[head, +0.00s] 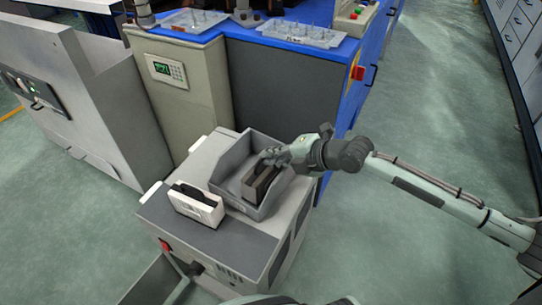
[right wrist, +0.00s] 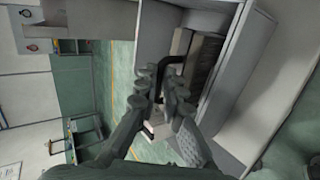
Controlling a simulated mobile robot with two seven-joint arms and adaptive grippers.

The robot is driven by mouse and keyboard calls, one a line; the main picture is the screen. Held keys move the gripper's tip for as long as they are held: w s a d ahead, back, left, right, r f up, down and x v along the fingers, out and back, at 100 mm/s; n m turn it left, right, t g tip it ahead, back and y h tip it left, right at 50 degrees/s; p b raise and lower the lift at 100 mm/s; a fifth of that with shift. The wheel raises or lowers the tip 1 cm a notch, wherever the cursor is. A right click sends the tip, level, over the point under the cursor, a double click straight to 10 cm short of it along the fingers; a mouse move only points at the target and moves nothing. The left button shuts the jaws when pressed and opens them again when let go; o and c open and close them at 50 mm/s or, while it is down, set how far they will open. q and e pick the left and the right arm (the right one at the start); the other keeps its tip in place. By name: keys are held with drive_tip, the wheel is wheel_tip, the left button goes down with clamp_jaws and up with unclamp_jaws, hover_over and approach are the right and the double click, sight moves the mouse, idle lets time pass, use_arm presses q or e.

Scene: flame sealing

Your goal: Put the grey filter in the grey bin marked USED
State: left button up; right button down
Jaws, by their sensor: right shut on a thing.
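The dark grey filter (head: 262,184) is a box-shaped block with a black handle, inside the walls of the open grey bin (head: 229,160) on the cabinet top. I cannot tell whether it rests on the bin floor. My right gripper (head: 272,157) is over the bin and shut on the filter's handle. In the right wrist view, the gripper (right wrist: 160,92) closes at the black handle, with the filter (right wrist: 202,62) beyond it and the bin wall (right wrist: 238,75) beside it. The USED marking is not readable. My left gripper is not in view.
A smaller white holder (head: 197,206) with a dark inside stands left of the bin on the grey cabinet (head: 232,244). A beige column with a keypad (head: 167,70) and a blue-topped machine (head: 290,50) with clear trays stand behind. Floor to the right is clear.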

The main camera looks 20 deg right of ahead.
drive_tip(key=c, duration=1.7)
unclamp_jaws()
